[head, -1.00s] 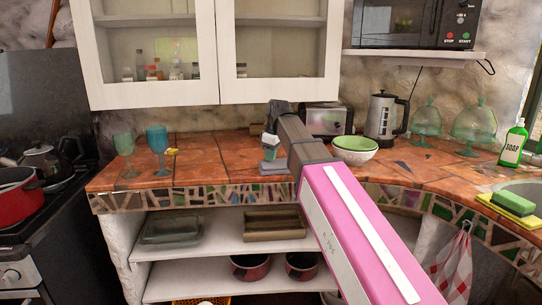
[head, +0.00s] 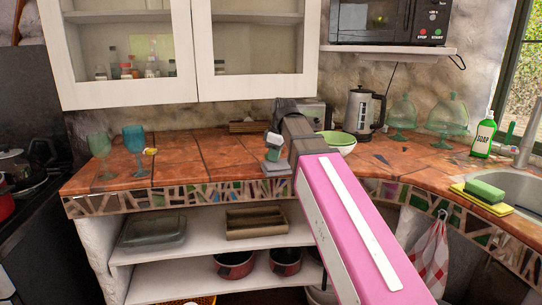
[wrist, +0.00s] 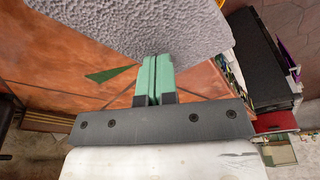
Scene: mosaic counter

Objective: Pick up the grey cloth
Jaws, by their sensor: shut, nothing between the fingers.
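The grey cloth (head: 276,170) lies near the front edge of the tiled counter, partly hidden by my arm in the head view. In the wrist view it fills the top as a grey, bumpy-textured sheet (wrist: 150,25). My gripper (head: 273,156) points down just above the cloth. In the wrist view its two green fingers (wrist: 154,60) are pressed together with nothing between them. Their tips meet the cloth's near edge in the picture; I cannot tell whether they touch it.
Two stemmed glasses, one pale green (head: 98,150) and one blue (head: 135,145), stand at the left. A green-and-white bowl (head: 340,140) and a kettle (head: 360,112) stand right of my gripper. The terracotta counter (head: 205,160) is clear between the glasses and the cloth.

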